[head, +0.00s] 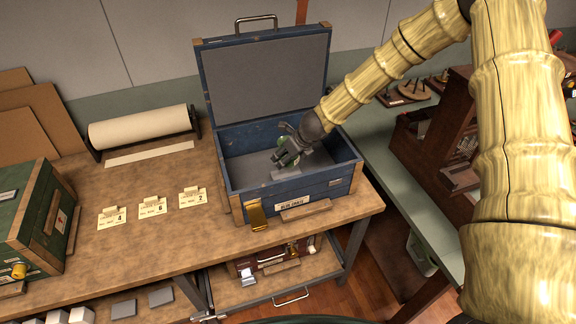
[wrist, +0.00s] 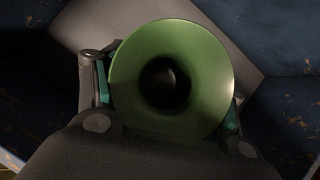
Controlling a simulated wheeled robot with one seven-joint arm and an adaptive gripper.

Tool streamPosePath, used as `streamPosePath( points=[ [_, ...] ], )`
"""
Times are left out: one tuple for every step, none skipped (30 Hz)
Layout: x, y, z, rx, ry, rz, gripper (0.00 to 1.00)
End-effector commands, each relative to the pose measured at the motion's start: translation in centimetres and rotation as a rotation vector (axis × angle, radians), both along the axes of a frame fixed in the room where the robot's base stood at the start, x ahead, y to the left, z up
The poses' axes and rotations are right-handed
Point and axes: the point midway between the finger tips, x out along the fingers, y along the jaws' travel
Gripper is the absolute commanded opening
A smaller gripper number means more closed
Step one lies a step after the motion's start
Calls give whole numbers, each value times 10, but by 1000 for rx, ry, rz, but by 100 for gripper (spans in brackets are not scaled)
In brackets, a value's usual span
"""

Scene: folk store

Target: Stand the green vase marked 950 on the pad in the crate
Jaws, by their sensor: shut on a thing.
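The green vase (wrist: 205,55) shows from above in the wrist view, its flared round rim and dark mouth facing the camera. My gripper (wrist: 168,100) is shut on it, with a finger on each side below the rim. In the head view my gripper (head: 287,153) is down inside the open blue crate (head: 335,187), and only bits of green show behind it. A grey pad (head: 286,173) lies on the crate floor just below the gripper. The vase's foot is hidden, so I cannot tell whether it touches the pad. The 950 mark is not visible.
The crate's lid (head: 262,70) stands open at the back. A green crate (head: 30,215) is at the left of the bench. Several tags (head: 152,207) and a paper roll (head: 140,127) lie between them. An open drawer (head: 275,280) is below.

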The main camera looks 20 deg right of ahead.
Motion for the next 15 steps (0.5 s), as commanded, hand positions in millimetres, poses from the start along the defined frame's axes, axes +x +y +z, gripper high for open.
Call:
streamPosePath(
  points=[
    [0,0,-4,2,1,-1,34],
    [0,0,-6,2,1,-1,34],
    [0,-1,-9,2,2,-2,34],
    [-1,-1,-10,2,2,-2,34],
    [-1,-1,-12,2,1,-1,34],
    [0,-1,-12,2,1,-1,34],
    [0,-1,-13,2,1,-1,34],
    [0,-1,-14,2,1,-1,34],
    [0,-1,-15,2,1,-1,34],
    [0,-1,-17,2,1,-1,34],
    [-1,-1,-19,1,2,-1,34],
    [-1,-1,-23,0,1,-2,34],
    [-1,-1,-26,0,1,-2,34],
    [-1,-2,-28,0,1,-3,34],
    [-1,-1,-32,0,2,-3,34]
  ],
)
